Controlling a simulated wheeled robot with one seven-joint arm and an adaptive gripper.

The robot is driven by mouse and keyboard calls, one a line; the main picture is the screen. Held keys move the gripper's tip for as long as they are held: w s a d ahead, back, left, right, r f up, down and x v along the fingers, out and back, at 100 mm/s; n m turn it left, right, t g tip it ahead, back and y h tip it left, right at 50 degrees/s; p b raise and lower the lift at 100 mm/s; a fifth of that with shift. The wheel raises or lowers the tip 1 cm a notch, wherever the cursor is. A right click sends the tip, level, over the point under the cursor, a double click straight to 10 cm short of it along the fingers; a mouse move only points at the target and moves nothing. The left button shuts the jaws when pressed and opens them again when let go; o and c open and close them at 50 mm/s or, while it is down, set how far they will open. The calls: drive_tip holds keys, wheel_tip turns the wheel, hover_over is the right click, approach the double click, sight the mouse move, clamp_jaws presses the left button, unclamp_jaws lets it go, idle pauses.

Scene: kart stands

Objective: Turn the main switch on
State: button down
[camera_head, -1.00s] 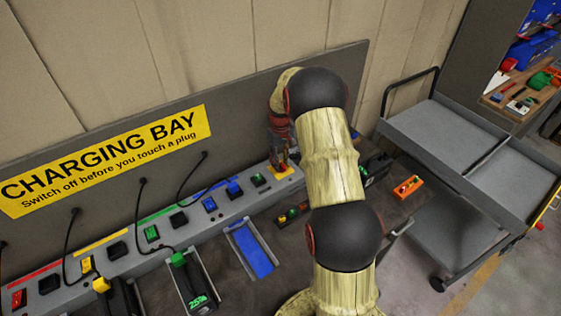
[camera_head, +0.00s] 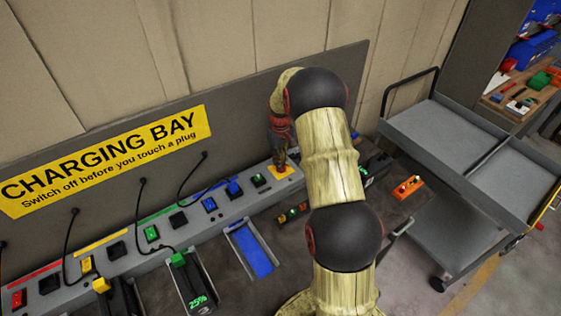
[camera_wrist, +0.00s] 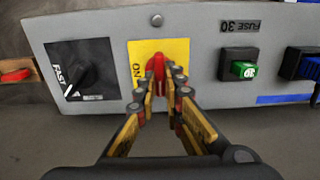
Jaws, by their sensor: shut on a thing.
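The main switch is a red handle (camera_wrist: 157,66) on a yellow plate (camera_wrist: 177,48) marked ON, set in the grey charging panel (camera_wrist: 205,60). My gripper (camera_wrist: 160,82) is shut on the red handle, one finger on each side of it. In the head view the yellow plate (camera_head: 291,173) shows at the right end of the panel, with my gripper (camera_head: 280,166) reaching down onto it. There the handle is hidden by the gripper.
Beside the switch are a black FAST dial (camera_wrist: 80,70) and a green fuse (camera_wrist: 242,69). Plugs and cables line the panel to the left in the head view. A grey cart (camera_head: 440,130) stands at the right.

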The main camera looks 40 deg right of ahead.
drive_tip(key=shift+m, duration=0.3)
drive_tip(key=m, duration=0.4)
drive_tip(key=shift+d+m+p, duration=0.15)
drive_tip(key=shift+m+p, duration=0.15)
drive_tip(key=shift+p, duration=0.1)
drive_tip(key=m, duration=0.5)
drive_tip(key=shift+s, duration=0.1)
drive_tip(key=m, duration=0.4)
drive_tip(key=shift+p, duration=0.35)
drive_tip(key=shift+s+d+m, duration=0.1)
drive_tip(key=shift+m, duration=1.6)
drive_tip(key=c, duration=2)
unclamp_jaws()
drive_tip(key=shift+o, duration=0.5)
